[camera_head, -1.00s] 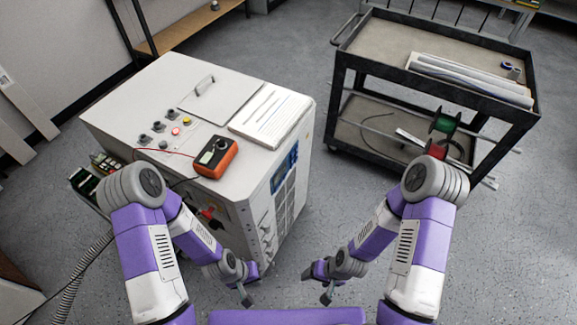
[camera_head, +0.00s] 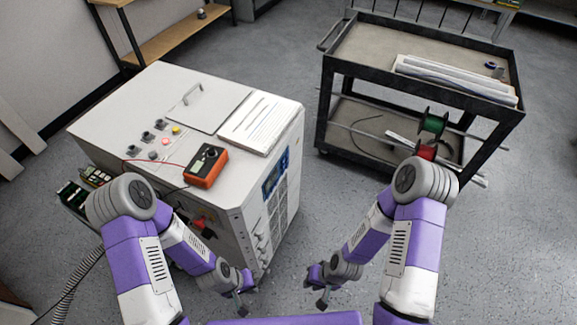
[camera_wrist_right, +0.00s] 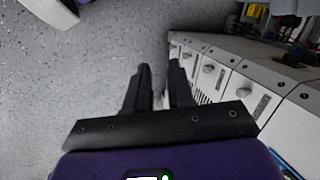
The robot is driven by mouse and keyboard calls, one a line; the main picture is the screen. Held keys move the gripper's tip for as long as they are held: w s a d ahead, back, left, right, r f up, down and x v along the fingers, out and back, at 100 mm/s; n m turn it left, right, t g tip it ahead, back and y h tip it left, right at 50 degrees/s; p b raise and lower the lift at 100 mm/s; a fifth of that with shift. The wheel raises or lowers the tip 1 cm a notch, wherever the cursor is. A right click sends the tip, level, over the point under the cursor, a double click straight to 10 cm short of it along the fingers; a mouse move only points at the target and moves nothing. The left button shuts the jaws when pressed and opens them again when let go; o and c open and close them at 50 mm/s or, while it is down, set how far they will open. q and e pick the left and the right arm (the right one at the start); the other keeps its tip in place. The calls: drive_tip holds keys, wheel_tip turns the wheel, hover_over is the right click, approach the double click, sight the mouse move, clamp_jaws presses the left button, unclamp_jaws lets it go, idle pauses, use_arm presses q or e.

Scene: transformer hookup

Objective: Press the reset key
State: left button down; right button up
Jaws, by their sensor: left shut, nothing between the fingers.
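The white cabinet (camera_head: 110,108) stands at the left. On its top are several small dark knobs, a red button (camera_head: 166,141) and a yellow button (camera_head: 176,130). A blue panel (camera_head: 275,177) is on its side face. I cannot tell which of these is the reset key; no label is readable. My left gripper (camera_head: 242,308) is shut and empty, low in front of the cabinet, apart from it. My right gripper (camera_head: 322,303) hangs to its right, apart from the cabinet; the right wrist view shows its two fingers (camera_wrist_right: 160,75) with an empty gap between them.
An orange multimeter (camera_head: 206,166) with leads and a printed sheet (camera_head: 259,122) lie on the cabinet top. A black cart (camera_head: 420,77) with wire spools on its lower shelf stands at the right. Floor (camera_head: 310,215) is clear between cabinet and cart. A wooden shelf is at the back left.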

clamp_jaws()
idle(1.2)
